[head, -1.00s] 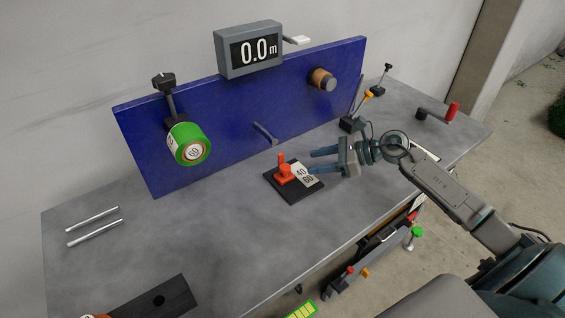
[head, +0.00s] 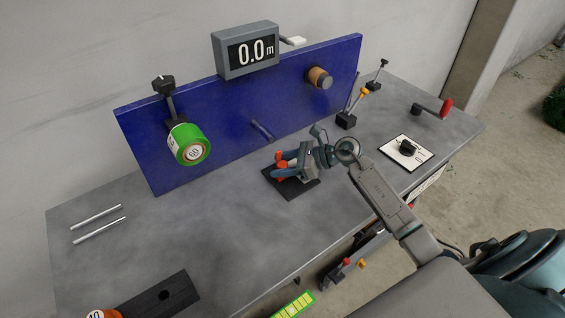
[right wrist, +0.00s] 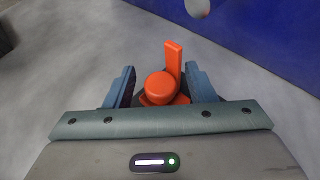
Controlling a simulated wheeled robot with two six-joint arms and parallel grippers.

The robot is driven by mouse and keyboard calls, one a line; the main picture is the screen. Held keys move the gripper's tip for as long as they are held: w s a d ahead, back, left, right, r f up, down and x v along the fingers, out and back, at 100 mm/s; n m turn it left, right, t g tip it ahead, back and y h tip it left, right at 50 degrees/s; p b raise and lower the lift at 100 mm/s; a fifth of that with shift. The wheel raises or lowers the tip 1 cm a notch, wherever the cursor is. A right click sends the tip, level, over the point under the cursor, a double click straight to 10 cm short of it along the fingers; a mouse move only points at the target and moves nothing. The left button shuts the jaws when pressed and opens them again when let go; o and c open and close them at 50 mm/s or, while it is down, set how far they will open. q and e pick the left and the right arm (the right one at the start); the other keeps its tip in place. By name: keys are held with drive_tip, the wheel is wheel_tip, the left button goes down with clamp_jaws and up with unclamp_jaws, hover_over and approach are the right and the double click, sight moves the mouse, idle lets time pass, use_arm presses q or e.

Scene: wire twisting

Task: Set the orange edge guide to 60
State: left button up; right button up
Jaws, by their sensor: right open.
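The orange edge guide (right wrist: 158,88) shows between the two blue fingers of my right gripper (right wrist: 160,88) in the right wrist view. It has a round knob and an upright tab. In the head view the orange guide (head: 282,164) sits on a dark base plate (head: 291,190) and is partly covered by my right gripper (head: 281,164). My right gripper is open, with a finger on each side of the guide and gaps beside the knob. The number scale on the base is hidden now. My left gripper is out of view.
A blue panel (head: 220,112) stands behind, with a green roll (head: 188,144) marked 60 and a display (head: 247,50) reading 0.0 m.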

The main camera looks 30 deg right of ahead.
clamp_jaws()
drive_tip(key=shift+s+d+f, duration=0.1)
drive_tip(key=shift+s, duration=0.2)
drive_tip(key=shift+s+d+b, duration=0.15)
drive_tip(key=shift+s+b, duration=0.3)
drive_tip(key=shift+s, duration=0.95)
drive_tip(key=shift+w, duration=0.1)
unclamp_jaws()
drive_tip(key=shift+s, duration=0.25)
